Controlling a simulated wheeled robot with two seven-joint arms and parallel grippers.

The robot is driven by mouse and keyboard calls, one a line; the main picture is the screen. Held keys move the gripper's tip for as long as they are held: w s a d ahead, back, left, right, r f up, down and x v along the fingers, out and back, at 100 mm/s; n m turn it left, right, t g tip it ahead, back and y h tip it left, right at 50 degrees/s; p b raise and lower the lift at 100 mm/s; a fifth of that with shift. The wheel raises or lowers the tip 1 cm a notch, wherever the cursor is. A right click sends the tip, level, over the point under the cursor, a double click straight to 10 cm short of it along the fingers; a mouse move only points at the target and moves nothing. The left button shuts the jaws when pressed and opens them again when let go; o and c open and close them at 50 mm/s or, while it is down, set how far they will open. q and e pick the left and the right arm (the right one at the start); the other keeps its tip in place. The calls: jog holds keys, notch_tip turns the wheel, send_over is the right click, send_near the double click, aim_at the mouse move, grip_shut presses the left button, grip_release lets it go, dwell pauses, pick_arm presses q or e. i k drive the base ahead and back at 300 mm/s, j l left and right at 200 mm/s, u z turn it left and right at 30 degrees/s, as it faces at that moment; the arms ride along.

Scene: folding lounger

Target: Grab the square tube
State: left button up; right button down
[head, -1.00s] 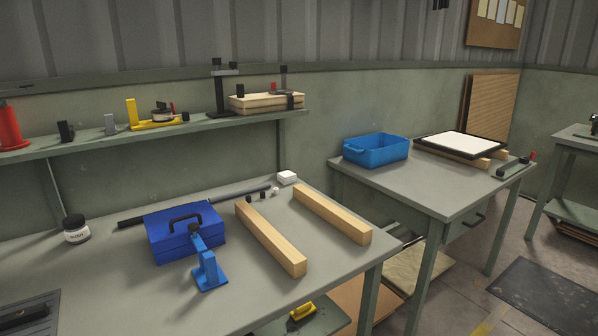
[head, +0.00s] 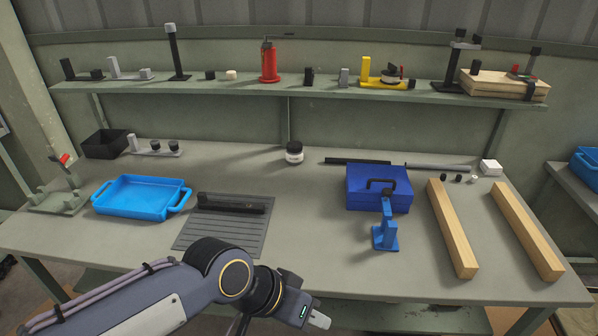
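Two long dark pieces could be the square tube, and I cannot tell which it is. One is a short black bar (head: 232,203) lying on a ridged grey mat (head: 222,238) at the front middle of the bench. The other is a thin dark bar (head: 350,161) behind the blue toolbox, in line with a greyer rod (head: 438,167) to its right. My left gripper (head: 316,318) is at the bottom edge, below and right of the mat, touching neither piece. Its pale tip shows, but not whether the fingers are apart. My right gripper is out of view.
The blue toolbox (head: 365,200) and a blue stand (head: 386,235) stand right of the mat, near two wooden beams (head: 452,230). A light blue tray (head: 140,196) is on the left. A loaded shelf (head: 270,88) runs above. The bench centre is largely clear.

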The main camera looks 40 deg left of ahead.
aim_at(203, 204)
jog(key=u, duration=1.9)
jog(key=i+j+u, duration=0.15)
jog(key=i+j, duration=0.25)
jog(key=j, duration=0.2)
jog(key=i+j+u, duration=0.15)
jog(key=i+j, duration=0.3)
